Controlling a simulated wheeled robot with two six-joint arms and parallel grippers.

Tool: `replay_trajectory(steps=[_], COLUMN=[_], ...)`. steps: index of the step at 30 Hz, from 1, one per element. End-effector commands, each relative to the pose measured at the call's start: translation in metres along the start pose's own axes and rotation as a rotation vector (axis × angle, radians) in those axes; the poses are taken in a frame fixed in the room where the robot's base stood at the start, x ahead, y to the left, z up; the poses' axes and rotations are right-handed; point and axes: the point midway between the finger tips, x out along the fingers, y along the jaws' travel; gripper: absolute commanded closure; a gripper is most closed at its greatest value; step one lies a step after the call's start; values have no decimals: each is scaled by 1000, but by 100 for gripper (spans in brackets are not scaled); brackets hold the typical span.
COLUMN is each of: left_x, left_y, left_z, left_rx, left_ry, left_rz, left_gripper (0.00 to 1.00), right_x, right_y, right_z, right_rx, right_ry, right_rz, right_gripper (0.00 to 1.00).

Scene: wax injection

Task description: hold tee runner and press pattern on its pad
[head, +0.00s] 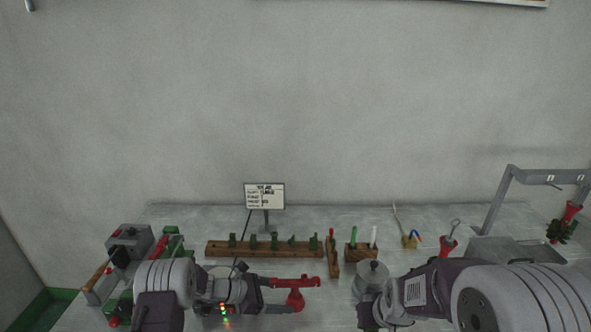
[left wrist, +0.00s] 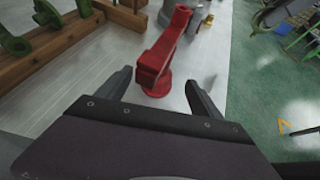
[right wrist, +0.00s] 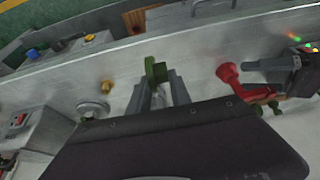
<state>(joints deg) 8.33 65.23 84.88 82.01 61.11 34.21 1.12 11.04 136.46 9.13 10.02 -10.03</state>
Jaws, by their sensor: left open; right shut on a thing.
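The red tee runner (head: 297,288) is at my left gripper (head: 272,290), low in the head view. In the left wrist view the runner (left wrist: 158,65) lies between and beyond the open fingers (left wrist: 160,92), with a round red foot at its near end. I cannot tell whether a finger touches it. My right gripper (right wrist: 161,90) is shut on a green pattern (right wrist: 155,70), which sticks up past the fingertips. In the right wrist view the runner's red flared end (right wrist: 228,73) stands to the right of the pattern, apart from it.
A wooden rack (head: 225,250) holds several green patterns behind the left gripper. A sign (head: 264,196) stands behind it. A red-and-green machine (head: 165,245) is at left. A tray (head: 520,250) under a grey frame (head: 510,185) is at right. My right arm hides the table's front right.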

Motion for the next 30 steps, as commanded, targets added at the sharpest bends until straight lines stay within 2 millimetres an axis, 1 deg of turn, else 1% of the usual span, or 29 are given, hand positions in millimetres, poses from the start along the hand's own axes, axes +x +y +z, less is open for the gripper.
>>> replay_trajectory(steps=[1, 3, 7, 12, 19, 20, 21, 23, 24, 25, 30], left_x=[11, 22, 35, 42, 42, 42, 42, 42, 41, 41, 41], left_y=[-1, -1, 0, 0, 0, 0, 0, 0, 0, 0, 0], left_z=[-5, -4, -2, 0, 1, 1, 1, 0, 0, 0, 0], left_rx=[1, 2, 1, 0, 0, 0, 0, 0, 0, 0, 0], left_ry=[0, 0, 0, 0, 0, 0, 0, 0, 0, 0, 0], left_rz=[-2, -3, -1, 0, 0, 0, 0, 0, 0, 0, 0], left_gripper=[24, 24, 24, 24, 24, 30, 41, 58, 69, 75, 75], right_x=[9, 15, 22, 24, 23, 23, 23, 23, 23, 23, 23], right_y=[0, 0, 0, 0, 0, 0, 0, 0, 0, 0, 0], right_z=[4, 6, 9, 10, 10, 10, 10, 10, 10, 10, 10], right_rx=[0, 0, 0, 0, 0, 0, 0, 0, 0, 0, 0], right_ry=[0, 0, 0, 0, 0, 0, 0, 0, 0, 0, 0], right_rz=[0, 0, 0, 0, 0, 0, 0, 0, 0, 0, 0], right_gripper=[100, 100, 100, 100, 100, 100, 100, 100, 100, 100, 100])
